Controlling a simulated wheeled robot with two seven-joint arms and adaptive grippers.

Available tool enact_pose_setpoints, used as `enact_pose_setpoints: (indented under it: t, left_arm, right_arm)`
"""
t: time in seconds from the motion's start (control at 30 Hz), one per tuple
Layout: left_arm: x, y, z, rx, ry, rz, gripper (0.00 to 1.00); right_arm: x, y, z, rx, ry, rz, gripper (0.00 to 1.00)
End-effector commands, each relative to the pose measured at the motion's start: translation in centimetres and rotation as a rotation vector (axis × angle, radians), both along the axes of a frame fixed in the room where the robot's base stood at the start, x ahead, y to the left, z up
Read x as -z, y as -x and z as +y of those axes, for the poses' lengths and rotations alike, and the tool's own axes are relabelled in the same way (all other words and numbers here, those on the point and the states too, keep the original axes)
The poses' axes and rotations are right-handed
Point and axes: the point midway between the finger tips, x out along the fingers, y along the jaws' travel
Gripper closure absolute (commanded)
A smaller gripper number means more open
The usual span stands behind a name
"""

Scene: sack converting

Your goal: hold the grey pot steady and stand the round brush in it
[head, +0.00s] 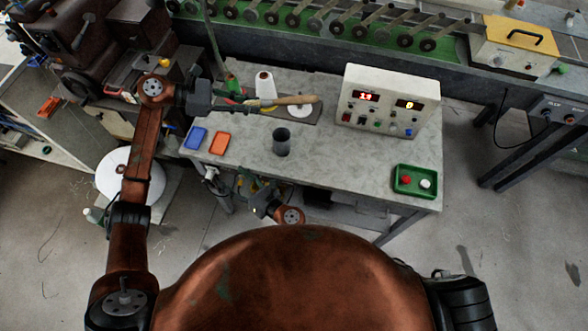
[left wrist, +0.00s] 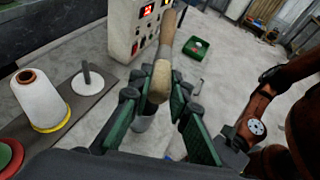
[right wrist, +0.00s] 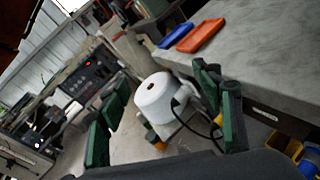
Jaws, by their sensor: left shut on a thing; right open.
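The grey pot (head: 282,142) stands upright on the table near its front edge. It also shows in the left wrist view (left wrist: 141,124), partly hidden behind a finger. My left gripper (head: 234,104) is shut on the round brush (head: 290,101), above the table and behind and left of the pot. The brush lies roughly level, its wooden handle pointing right; its head cannot be made out. The handle also shows between the green fingers in the left wrist view (left wrist: 163,65). My right gripper (head: 251,197) is open and empty (right wrist: 163,112), in front of the table edge and below its top.
Blue (head: 196,138) and orange (head: 219,144) trays lie left of the pot. A control box (head: 388,100) stands behind right, a green tray (head: 402,191) with red and white buttons at front right. A white thread cone (head: 265,86) stands behind the brush. Table between pot and green tray is clear.

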Motion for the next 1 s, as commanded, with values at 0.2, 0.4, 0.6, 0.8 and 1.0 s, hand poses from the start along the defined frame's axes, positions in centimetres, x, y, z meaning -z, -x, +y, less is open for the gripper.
enact_pose_setpoints:
  t: [0.2, 0.4, 0.6, 0.8, 1.0]
  left_arm:
    - [0.0, 0.0, 0.0, 0.000, 0.001, 0.000, 1.00]
    - [0.0, 0.0, 0.0, 0.000, 0.001, 0.000, 1.00]
    - [-0.1, 0.0, 0.0, 0.000, 0.001, -0.001, 1.00]
    - [0.0, 0.0, 0.0, 0.000, 0.001, 0.000, 1.00]
    - [-0.1, 0.0, 0.0, 0.000, 0.001, -0.001, 1.00]
  right_arm:
    - [0.5, -2.1, -11.3, 0.284, 0.096, -0.130, 0.40]
    - [0.1, -1.9, -18.1, 0.437, 0.171, -0.236, 0.40]
    - [-0.3, -1.9, -20.5, 0.488, 0.203, -0.286, 0.40]
    - [-0.4, -4.0, -19.8, 0.489, 0.204, -0.290, 0.40]
    - [-0.4, -7.6, -18.6, 0.488, 0.204, -0.288, 0.40]
